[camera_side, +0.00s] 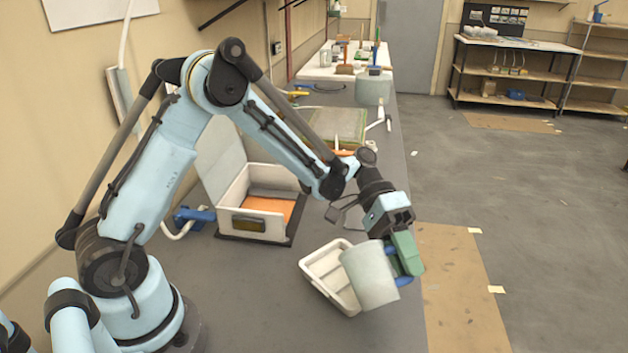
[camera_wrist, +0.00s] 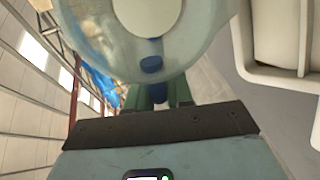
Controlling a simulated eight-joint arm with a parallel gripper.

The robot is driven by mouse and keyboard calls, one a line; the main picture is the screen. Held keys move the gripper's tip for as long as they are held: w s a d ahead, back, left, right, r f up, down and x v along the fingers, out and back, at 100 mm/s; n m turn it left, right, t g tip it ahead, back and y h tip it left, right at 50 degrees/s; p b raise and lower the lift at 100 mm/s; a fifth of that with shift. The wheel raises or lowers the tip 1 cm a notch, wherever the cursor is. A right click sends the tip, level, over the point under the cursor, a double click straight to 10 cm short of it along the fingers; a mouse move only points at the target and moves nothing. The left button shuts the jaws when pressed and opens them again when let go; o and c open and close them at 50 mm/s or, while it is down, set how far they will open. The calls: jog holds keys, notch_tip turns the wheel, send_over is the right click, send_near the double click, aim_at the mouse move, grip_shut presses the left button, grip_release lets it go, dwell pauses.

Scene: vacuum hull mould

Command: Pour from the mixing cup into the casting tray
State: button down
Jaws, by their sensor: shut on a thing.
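The mixing cup (camera_side: 369,276) is a pale grey-blue cylinder with a blue handle. It is tilted in the side view, beside and partly in front of the casting tray's right side. My gripper (camera_side: 404,254), with green fingers, is shut on the handle. In the wrist view the translucent cup (camera_wrist: 88,38) fills the top, with a pale round patch inside, above my gripper (camera_wrist: 158,97). The casting tray (camera_side: 309,274) is white, with raised ribs inside; its right part is hidden by the cup. Its corner shows in the wrist view (camera_wrist: 250,72). No stream is visible.
An open white box (camera_side: 246,190) with an orange floor stands behind the tray on the grey bench. A green-topped block (camera_side: 338,126) and a pale cylinder (camera_side: 373,91) stand farther back. The bench in front of the tray is clear.

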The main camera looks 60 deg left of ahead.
jog(key=shift+h, duration=0.4)
jog(key=shift+a+f, duration=0.1)
jog(key=shift+f, duration=0.05)
dwell(0.5)
jog(key=shift+s+d+r+y, duration=0.15)
jog(key=shift+r+y, duration=0.5)
jog(key=shift+r, duration=0.35)
jog(key=shift+w+d+r+y, duration=0.1)
jog(key=shift+r+y, duration=0.55)
jog(key=shift+r, duration=0.3)
jog(key=shift+t, duration=0.3)
jog(key=y, duration=0.2)
jog(key=shift+s+d+r+t+y, duration=0.1)
jog(key=shift+r+t+y, duration=0.05)
jog(key=shift+t+y, duration=0.45)
jog(key=shift+y, duration=0.9)
